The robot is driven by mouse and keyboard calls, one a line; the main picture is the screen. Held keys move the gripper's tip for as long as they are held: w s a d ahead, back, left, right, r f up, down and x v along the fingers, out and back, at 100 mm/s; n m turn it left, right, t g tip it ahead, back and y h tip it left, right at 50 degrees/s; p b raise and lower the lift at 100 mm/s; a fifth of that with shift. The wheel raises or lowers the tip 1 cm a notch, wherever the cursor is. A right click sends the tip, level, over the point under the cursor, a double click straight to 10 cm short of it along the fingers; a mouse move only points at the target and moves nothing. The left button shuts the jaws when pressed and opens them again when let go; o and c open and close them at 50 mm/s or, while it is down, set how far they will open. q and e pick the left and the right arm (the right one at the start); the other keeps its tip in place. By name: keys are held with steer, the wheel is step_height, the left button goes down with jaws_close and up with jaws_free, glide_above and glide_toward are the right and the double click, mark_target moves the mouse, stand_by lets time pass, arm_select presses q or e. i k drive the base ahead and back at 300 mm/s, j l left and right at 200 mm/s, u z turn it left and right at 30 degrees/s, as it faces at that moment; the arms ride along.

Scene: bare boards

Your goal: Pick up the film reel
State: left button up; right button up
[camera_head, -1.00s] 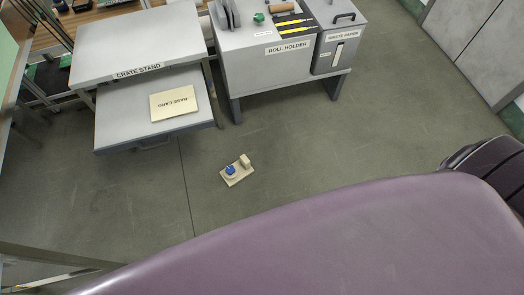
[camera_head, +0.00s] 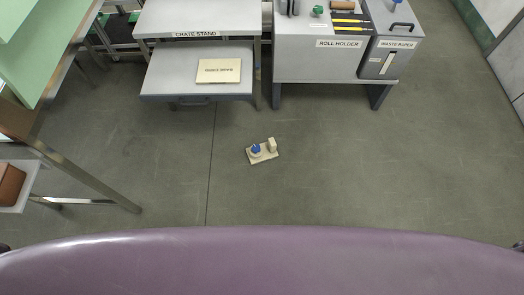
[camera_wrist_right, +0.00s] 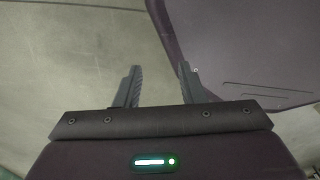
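I cannot make out a film reel for certain in either view. In the head view a small pale board (camera_head: 264,157) with a blue knob (camera_head: 256,148) and a cream block (camera_head: 272,145) on it lies on the floor ahead of me. My right gripper (camera_wrist_right: 158,70) shows in the right wrist view, its two dark fingers apart with nothing between them, with bare floor beyond and a purple part of mine on the right. My left gripper is not in view.
The crate stand (camera_head: 160,24) has a lower shelf bearing a card (camera_head: 219,70). The roll holder (camera_head: 310,62) and waste paper bin (camera_head: 386,67) stand to its right. A green-topped table (camera_head: 50,50) and metal legs (camera_head: 100,185) are at left. Floor (camera_head: 400,160) at right is clear.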

mark_target(269, 151)
steer(key=i+l+u, duration=0.15)
steer(key=i+l, duration=0.25)
steer(key=i+l+u, duration=0.2)
steer(key=i+l, duration=0.15)
steer(key=l, duration=0.15)
steer(key=i+l+u, duration=0.15)
steer(key=i+l, duration=0.15)
steer(key=l, duration=0.25)
